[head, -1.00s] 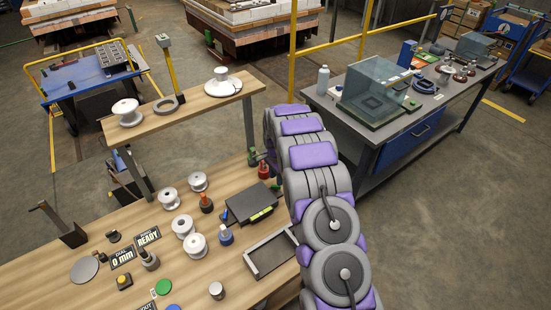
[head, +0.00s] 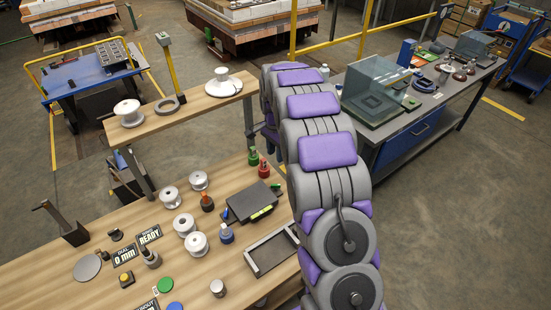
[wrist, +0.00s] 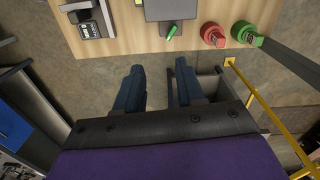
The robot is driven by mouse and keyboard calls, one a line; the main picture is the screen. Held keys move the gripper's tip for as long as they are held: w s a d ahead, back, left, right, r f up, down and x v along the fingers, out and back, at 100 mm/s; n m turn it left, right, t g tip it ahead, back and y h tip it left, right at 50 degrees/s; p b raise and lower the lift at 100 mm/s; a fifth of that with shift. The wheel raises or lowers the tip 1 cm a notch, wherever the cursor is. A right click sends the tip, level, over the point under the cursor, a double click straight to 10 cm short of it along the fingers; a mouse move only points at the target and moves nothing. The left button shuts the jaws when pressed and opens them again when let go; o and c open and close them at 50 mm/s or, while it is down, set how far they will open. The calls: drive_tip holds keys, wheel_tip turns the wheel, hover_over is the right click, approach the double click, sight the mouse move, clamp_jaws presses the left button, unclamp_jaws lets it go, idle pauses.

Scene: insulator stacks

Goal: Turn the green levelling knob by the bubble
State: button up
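The green knob (head: 253,156) stands at the far right edge of the wooden bench, beside the red knob (head: 264,169). Both also show at the top right of the wrist view, the green knob (wrist: 246,34) to the right of the red knob (wrist: 213,35). My gripper (wrist: 158,76) is open and empty, beyond the bench edge and apart from the knobs. In the head view my arm hides the gripper.
A dark open tray (head: 271,252) lies at the bench's right edge. White insulator pieces (head: 184,224) stand left. A yellow rail (wrist: 262,105) runs at right in the wrist view.

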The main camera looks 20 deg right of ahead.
drive_tip(key=s+a+r+n, duration=0.3)
drive_tip(key=s+a+r, duration=0.1)
drive_tip(key=s+r, duration=0.4)
drive_tip(key=s, duration=0.2)
drive_tip(key=shift+s+n, duration=0.3)
drive_tip(key=shift+n, duration=0.1)
